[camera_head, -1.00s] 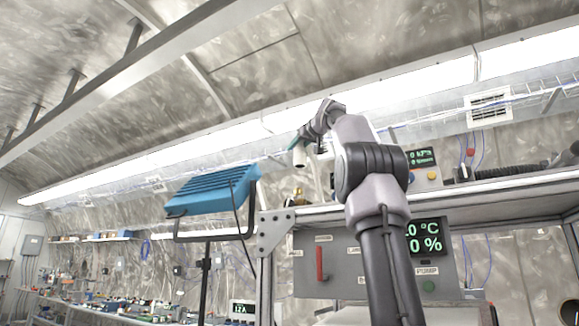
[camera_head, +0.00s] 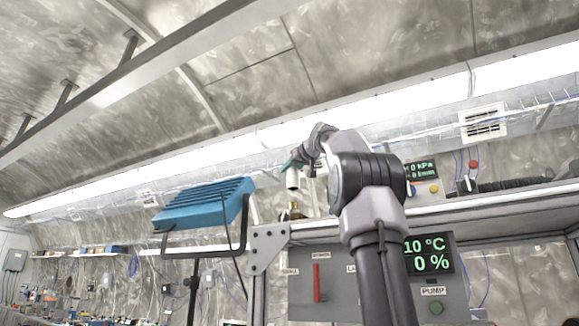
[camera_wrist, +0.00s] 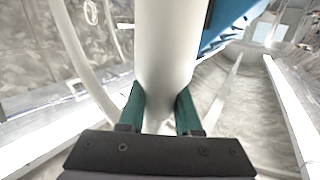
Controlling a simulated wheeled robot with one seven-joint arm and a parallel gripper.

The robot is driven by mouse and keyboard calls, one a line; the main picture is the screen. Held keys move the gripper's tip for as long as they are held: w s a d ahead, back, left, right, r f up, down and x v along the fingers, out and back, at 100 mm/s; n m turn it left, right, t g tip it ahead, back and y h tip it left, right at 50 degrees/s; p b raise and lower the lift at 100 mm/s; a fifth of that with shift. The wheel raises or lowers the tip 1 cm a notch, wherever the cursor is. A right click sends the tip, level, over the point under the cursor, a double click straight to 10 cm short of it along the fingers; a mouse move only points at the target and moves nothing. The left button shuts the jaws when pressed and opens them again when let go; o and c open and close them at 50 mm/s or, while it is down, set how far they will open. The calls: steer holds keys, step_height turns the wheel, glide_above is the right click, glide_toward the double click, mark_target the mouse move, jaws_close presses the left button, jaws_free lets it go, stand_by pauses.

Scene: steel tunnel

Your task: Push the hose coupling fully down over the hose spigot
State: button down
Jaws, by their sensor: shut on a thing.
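The hose coupling (camera_head: 293,180) is a pale, upright cylinder held in my gripper (camera_head: 297,166), high above the bench's left end. In the wrist view the pale cylinder (camera_wrist: 168,50) stands between the green fingers of my gripper (camera_wrist: 160,112), which are shut on it. The brass-coloured hose spigot (camera_head: 294,211) stands at the bench's left end, just below the coupling. A small gap shows between them in the head view. Exact sideways alignment cannot be told. The spigot cannot be made out in the wrist view.
A blue work lamp (camera_head: 205,205) on a stand is left of the bench, close to the gripper's side; its blue body also shows in the wrist view (camera_wrist: 228,25). A panel with a red handle (camera_head: 316,283) and green readouts is below the bench top (camera_head: 475,208). A dark corrugated hose (camera_head: 510,184) lies at right.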

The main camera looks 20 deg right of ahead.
mark_target(290, 184)
steer(key=shift+f, duration=1.85)
steer(key=shift+f, duration=0.85)
steer(key=shift+f, duration=0.3)
steer(key=shift+f, duration=1.8)
steer(key=c, duration=0.5)
jaws_free()
steer(key=s, duration=1.1)
steer(key=shift+d+r, duration=0.25)
